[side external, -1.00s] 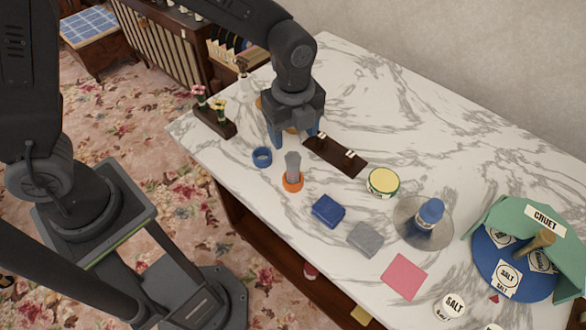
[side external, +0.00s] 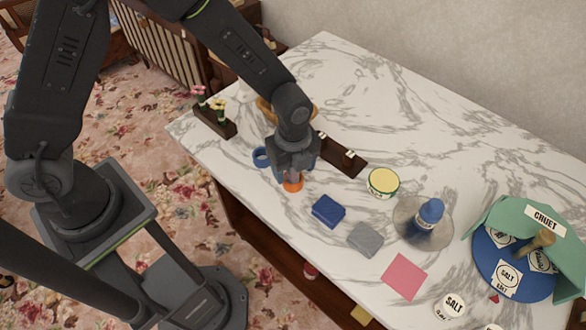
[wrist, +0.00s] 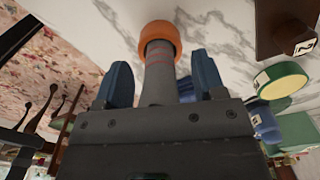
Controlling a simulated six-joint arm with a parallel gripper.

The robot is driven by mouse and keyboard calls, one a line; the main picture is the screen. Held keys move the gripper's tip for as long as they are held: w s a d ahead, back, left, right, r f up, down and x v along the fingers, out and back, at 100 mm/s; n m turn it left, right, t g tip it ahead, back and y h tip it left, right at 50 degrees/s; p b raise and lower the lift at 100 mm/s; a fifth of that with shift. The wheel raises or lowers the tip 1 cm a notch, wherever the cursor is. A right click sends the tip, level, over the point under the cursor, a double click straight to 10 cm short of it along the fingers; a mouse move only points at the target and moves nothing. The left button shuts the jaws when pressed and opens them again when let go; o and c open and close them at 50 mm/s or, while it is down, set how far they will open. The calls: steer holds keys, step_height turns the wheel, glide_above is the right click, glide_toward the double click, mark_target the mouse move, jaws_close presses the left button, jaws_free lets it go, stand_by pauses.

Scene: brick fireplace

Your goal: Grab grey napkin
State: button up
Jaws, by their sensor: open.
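A rolled grey napkin with thin red lines stands in an orange ring (side external: 293,187) near the table's front edge. In the wrist view the grey roll (wrist: 160,75) and its orange ring (wrist: 160,32) lie between my fingers. My gripper (side external: 292,174) is right above the ring, and its blue fingers are open on either side of the roll, with gaps visible in the wrist view (wrist: 161,66). In the side view my gripper hides most of the roll. A separate folded grey cloth (side external: 365,239) lies flat further right, beside a folded blue cloth (side external: 328,211).
A blue ring (side external: 261,157) is just left of my gripper, and a dark wooden holder (side external: 342,155) is behind right. A yellow-topped tin (side external: 383,182), a blue bottle (side external: 430,212) on a metal plate, and a pink square (side external: 404,277) stand to the right. The back right tabletop is clear.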

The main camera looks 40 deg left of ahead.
steer(key=c, duration=1)
steer(key=shift+r, duration=0.1)
